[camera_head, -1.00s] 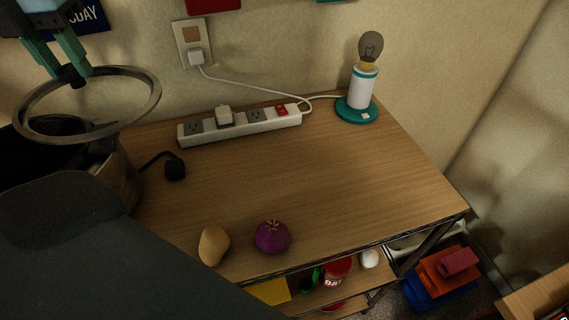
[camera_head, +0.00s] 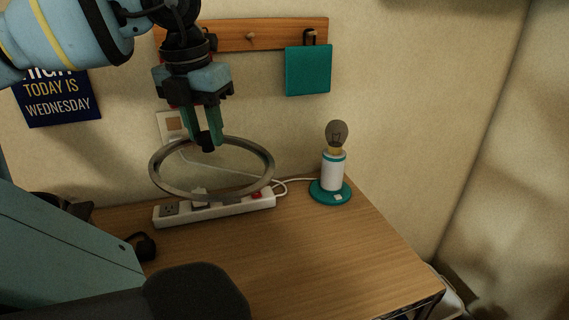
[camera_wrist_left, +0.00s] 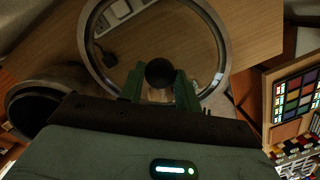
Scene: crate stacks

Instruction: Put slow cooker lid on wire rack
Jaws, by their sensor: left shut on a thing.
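The slow cooker lid (camera_head: 268,170) is a clear disc with a grey metal rim. It hangs in the air, slightly tilted, above the back of the wooden desk and in front of the power strip. My left gripper (camera_head: 205,140) is shut on its dark knob from above. In the left wrist view the lid's rim (camera_wrist_left: 222,40) circles beyond my left gripper (camera_wrist_left: 160,78), with the round knob between the fingers. The dark slow cooker pot (camera_wrist_left: 22,105) stands open at the left of that view. I see no wire rack. My right gripper is not in view.
A white power strip (camera_head: 232,206) lies along the wall, with a lamp (camera_head: 333,172) on a teal base to its right. A black plug (camera_head: 142,247) lies at left. A peg rail (camera_head: 270,35) holds a teal panel (camera_head: 308,72). The desk's middle is clear.

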